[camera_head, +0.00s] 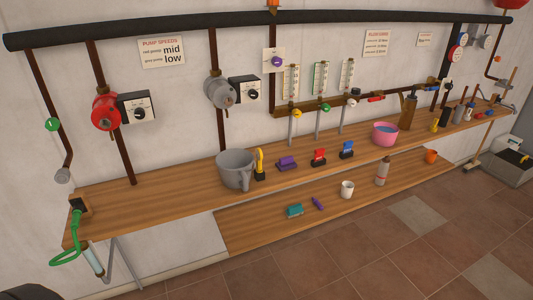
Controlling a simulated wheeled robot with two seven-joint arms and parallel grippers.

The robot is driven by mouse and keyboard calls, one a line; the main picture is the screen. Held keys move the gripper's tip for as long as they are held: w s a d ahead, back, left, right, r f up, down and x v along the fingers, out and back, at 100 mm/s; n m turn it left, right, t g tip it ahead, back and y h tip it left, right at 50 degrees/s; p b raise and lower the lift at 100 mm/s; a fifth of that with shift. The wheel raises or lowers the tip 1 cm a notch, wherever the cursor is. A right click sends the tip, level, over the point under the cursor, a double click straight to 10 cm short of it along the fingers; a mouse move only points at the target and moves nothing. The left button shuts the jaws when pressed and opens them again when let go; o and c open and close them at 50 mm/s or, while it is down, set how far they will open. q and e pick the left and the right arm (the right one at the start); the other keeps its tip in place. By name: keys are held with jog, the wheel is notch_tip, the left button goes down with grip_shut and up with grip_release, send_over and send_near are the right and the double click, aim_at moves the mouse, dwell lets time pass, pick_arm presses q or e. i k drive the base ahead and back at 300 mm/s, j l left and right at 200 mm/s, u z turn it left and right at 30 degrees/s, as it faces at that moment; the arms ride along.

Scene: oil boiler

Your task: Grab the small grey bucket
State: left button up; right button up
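A small grey bucket (234,170) stands upright on the long wooden shelf, left of the picture's middle. It looks like a tapered pail with an open top, and what is inside cannot be told. Neither of my grippers shows in the head view, and nothing is seen touching the bucket.
A yellow-and-black tool (260,163) stands just right of the bucket, with a purple item (287,163) beyond. A pink tub (384,134) is farther right. A lower shelf (245,230) runs below. The upper shelf (150,195) left of the bucket is mostly clear.

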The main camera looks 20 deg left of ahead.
aim_at(234, 165)
jog(key=i+l+u, duration=0.1)
jog(key=u, duration=0.25)
jog(key=l+u, duration=0.15)
jog(key=u, duration=0.2)
jog(key=i, duration=0.05)
